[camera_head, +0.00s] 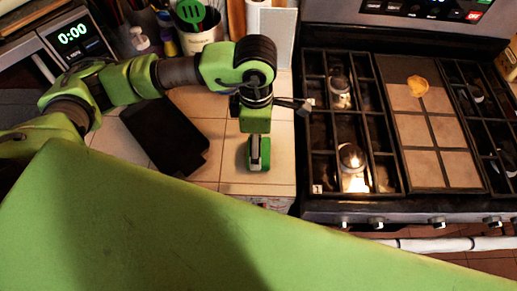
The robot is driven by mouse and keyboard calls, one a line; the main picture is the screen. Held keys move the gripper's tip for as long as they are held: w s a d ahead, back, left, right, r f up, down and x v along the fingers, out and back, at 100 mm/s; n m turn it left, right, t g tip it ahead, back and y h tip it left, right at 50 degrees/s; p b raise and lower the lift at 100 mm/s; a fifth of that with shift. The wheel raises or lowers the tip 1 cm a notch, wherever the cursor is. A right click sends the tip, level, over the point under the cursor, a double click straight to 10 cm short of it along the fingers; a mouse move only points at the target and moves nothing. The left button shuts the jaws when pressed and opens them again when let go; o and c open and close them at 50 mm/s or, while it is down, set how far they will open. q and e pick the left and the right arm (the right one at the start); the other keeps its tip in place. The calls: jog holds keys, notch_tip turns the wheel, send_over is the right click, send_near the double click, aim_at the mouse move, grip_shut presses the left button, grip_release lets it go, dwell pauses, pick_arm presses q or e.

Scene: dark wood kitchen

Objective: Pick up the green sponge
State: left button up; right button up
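My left arm reaches in from the left, and its gripper (258,143) points down over the tiled counter just left of the stove. A small green rounded block (266,162) shows at the gripper's lower end, with a pale grey strip across its middle. It is the only sponge-like green shape there, but I cannot tell for sure that it is the sponge and not part of my gripper. The fingers are too small and overlapped to tell whether they are open or shut. My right gripper is not in view.
A dark flat board (163,133) lies left of the gripper. A utensil pot (201,40) and an appliance with a clock (74,36) stand behind.

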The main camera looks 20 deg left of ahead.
pick_arm(q)
jog(key=shift+d+f+p, duration=0.1)
jog(key=shift+f+p, duration=0.3)
jog(key=shift+f, duration=0.1)
notch_tip(320, 180, down, 4)
jog(key=shift+w+d+r+p, duration=0.1)
jog(key=shift+d+r+p, duration=0.05)
jog(key=shift+p, duration=0.75)
jog(key=shift+f, duration=0.5)
jog(key=c, duration=0.9)
